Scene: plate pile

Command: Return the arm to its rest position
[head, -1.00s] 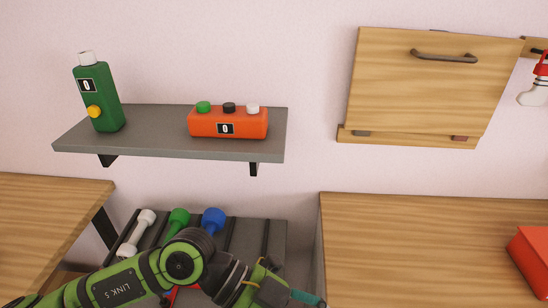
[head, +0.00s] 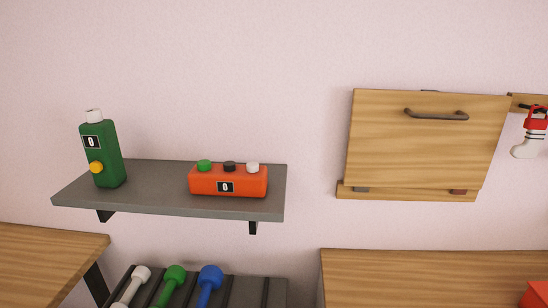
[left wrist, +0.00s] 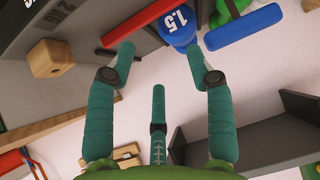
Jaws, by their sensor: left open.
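My left gripper (left wrist: 160,54) shows in the left wrist view with its teal fingers spread open. Nothing is held between the fingers. A blue weight marked 1.5 (left wrist: 178,28) appears beyond the fingertips, near the right one; I cannot tell the exact gap. My left arm is out of the head view. My right gripper shows in neither view.
The head view has a grey shelf (head: 150,200) bearing a green bottle (head: 103,155) and an orange button box (head: 228,181). Dumbbells, including a blue one (head: 210,283), lie on a rack below. A wooden counter (head: 430,275) is at right. The wrist view shows a wooden block (left wrist: 48,57).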

